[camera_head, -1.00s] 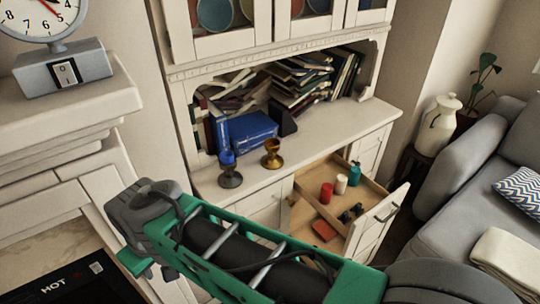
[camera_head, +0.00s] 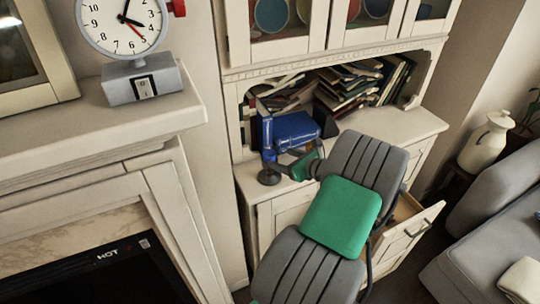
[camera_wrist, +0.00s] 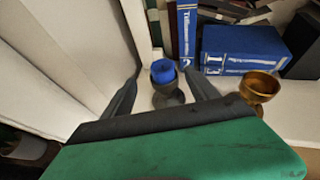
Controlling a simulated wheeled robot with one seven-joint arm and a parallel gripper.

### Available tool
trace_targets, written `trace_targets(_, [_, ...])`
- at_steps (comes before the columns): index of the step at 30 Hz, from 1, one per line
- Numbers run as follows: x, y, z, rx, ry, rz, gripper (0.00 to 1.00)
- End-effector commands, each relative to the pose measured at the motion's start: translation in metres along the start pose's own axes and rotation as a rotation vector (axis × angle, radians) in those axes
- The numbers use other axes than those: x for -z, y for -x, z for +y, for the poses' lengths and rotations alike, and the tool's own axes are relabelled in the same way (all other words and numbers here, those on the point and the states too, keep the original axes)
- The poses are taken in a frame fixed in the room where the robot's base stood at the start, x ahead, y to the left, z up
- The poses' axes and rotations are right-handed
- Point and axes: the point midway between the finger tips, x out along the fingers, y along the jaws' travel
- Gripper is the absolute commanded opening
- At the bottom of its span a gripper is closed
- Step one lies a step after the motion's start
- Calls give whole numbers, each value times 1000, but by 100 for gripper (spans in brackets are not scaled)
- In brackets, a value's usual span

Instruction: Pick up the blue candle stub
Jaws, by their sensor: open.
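The blue candle stub (camera_wrist: 163,69) sits in the top of a dark grey goblet (camera_wrist: 168,95) on the cabinet's counter. In the head view the stub (camera_head: 268,155) is small and partly covered, and the goblet's base (camera_head: 269,178) shows below it. My gripper (camera_wrist: 161,74) is open and empty. In the wrist view its two dark fingers point towards the goblet, one to each side of the stub. I cannot tell whether either finger touches it. In the head view my gripper (camera_head: 283,168) is right beside the goblet.
A brass goblet (camera_wrist: 259,87) stands right of the grey one. A pale wall or panel (camera_wrist: 75,60) is close on the left. The open drawer (camera_head: 405,222) is partly hidden by my arm.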

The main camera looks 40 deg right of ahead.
Motion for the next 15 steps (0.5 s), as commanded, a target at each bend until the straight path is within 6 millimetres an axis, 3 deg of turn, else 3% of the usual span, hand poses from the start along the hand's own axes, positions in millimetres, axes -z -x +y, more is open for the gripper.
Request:
trace_targets(5, [-2, -14, -6, 13, -62, -23, 68])
trace_targets(15, [0, -69, -4, 11, -57, -20, 68])
